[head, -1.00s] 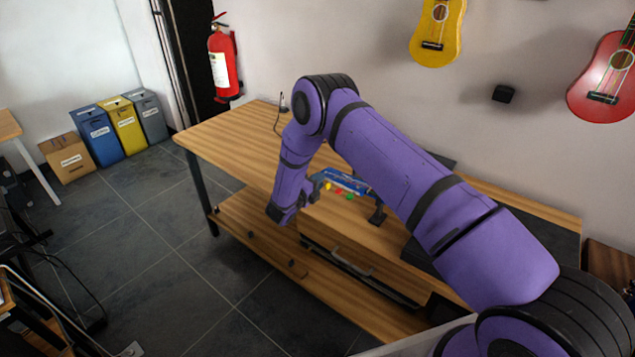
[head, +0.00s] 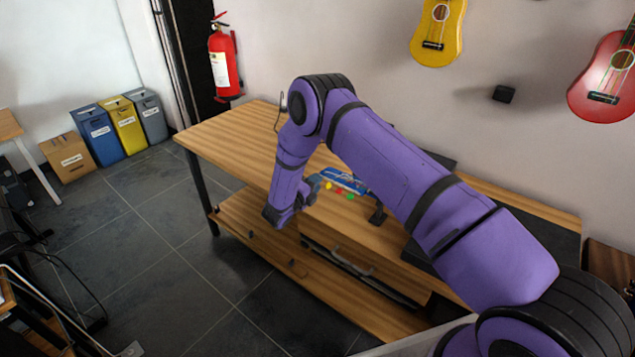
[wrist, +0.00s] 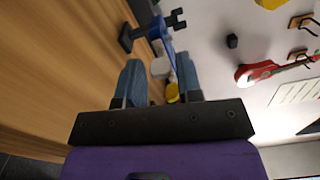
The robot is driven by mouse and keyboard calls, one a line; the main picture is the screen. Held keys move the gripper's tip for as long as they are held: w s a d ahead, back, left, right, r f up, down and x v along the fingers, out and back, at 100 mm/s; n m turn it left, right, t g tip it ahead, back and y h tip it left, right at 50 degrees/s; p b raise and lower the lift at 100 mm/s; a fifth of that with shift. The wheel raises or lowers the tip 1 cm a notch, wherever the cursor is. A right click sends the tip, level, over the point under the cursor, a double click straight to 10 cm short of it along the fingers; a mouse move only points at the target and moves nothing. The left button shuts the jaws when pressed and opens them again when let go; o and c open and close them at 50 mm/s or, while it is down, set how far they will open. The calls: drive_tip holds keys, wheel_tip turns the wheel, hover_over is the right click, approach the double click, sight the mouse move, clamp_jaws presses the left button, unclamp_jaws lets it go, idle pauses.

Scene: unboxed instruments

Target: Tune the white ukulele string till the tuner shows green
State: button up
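A blue ukulele (head: 345,180) lies in a dark stand on the wooden table, largely hidden behind my arm in the head view. Yellow, red and green pegs show along its near edge in that view. In the wrist view, a white peg (wrist: 160,68) appears between the fingertips, with a yellow peg (wrist: 172,91) close to the right finger. My gripper (wrist: 159,62) is open, its two fingers apart on either side of the white peg in the picture. I cannot tell whether they touch it. No lit tuner display can be made out.
The wooden table (head: 235,140) has free room at its left end. A yellow ukulele (head: 432,50) and a red ukulele (head: 592,98) hang on the wall, with a small black box (head: 503,94) between them. A drawer and lower shelf are below the tabletop.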

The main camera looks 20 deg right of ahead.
drive_tip(key=v, duration=0.9)
drive_tip(key=shift+s, duration=0.1)
